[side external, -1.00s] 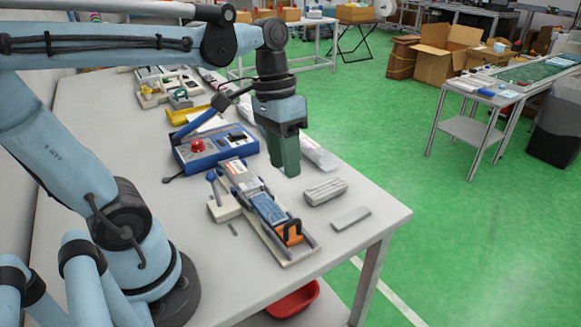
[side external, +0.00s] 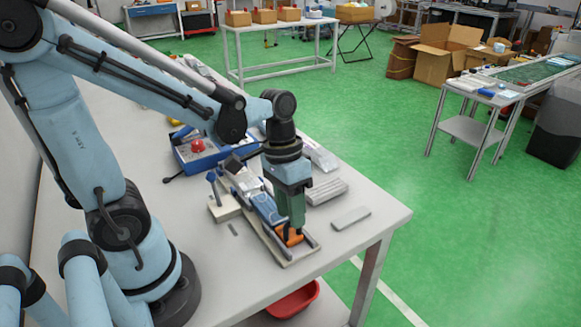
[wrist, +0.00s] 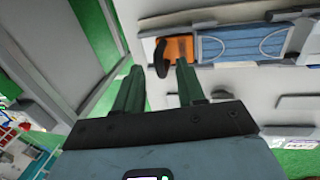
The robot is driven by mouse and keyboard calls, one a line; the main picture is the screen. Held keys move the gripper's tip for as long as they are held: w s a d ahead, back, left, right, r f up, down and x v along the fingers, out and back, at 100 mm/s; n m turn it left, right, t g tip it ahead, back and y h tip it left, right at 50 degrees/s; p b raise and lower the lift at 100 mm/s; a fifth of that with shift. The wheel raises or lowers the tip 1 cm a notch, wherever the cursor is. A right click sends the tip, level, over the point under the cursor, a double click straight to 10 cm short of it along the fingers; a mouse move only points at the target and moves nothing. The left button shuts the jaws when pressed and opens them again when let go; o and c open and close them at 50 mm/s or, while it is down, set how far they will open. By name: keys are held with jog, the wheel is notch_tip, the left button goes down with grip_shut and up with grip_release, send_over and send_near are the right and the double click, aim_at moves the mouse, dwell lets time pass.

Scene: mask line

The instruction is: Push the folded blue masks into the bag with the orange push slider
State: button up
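The orange push slider (side external: 289,237) sits at the near end of the pale guide track (side external: 299,258). In the wrist view the orange slider (wrist: 178,48) has a black handle, standing between my fingertips. My gripper (side external: 291,226) points down over the slider in the side view. In the wrist view my gripper (wrist: 160,66) has its two green fingers apart, with the handle in the gap; I see no clear grip. The folded blue masks (wrist: 242,43) lie flat in the track beside the slider, partly hidden in the side view (side external: 267,209). A greyish bag (side external: 240,179) appears at the track's far end.
A grey bundle (side external: 326,190) and a flat grey piece (side external: 351,218) lie to the right. The table's front right corner is bare. A red bin (side external: 293,300) is below.

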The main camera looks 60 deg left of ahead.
jog(key=shift+d+f, duration=0.15)
jog(key=shift+f, duration=0.55)
jog(key=shift+c, duration=0.3)
grip_shut()
